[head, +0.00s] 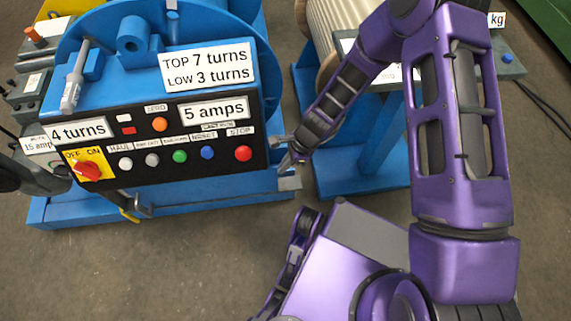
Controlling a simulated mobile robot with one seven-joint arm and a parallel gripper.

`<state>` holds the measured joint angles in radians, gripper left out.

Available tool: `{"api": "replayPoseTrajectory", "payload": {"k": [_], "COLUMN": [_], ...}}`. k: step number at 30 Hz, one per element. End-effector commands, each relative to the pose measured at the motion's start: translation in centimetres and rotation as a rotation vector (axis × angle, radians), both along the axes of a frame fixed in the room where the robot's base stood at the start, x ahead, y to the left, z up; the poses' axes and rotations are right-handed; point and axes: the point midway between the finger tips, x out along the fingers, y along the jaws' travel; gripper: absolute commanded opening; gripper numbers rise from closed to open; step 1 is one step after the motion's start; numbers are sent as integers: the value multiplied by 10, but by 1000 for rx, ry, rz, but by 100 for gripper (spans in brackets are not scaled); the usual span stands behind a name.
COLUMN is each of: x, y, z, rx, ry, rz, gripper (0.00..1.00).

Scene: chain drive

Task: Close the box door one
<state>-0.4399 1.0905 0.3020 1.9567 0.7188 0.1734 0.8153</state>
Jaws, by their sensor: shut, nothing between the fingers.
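I cannot make out a box door marked one in the head view. A black control panel (210,137) sits on the front of a blue machine (110,80), with a row of coloured buttons, a red switch on a yellow plate (87,168) and white labels. My gripper (284,152) is at the right end of this panel, to the right of the red STOP button (243,153). It is shut and holds nothing. Whether it touches the machine's side is hard to tell. A small grey part (290,183) shows just below it.
A second blue stand (365,150) with a large pale spool (335,30) stands at the back right, behind my arm. A green object (545,35) is at the top right corner, with black cables on the floor near it. Bare floor (150,270) lies in front of the machine.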

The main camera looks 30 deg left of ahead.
Motion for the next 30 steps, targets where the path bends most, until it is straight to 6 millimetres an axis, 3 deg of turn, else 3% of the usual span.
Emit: {"api": "replayPoseTrajectory", "payload": {"k": [5,11,21,27,30], "x": [4,25,42,46,48], "y": [-3,-25,-49,-56,-60], "z": [0,0,70,89,88], "rx": [0,0,1,0,6], "ry": [-1,-2,-3,0,24], "rz": [-1,-2,2,3,0], "gripper": [0,0,0,0,0]}}
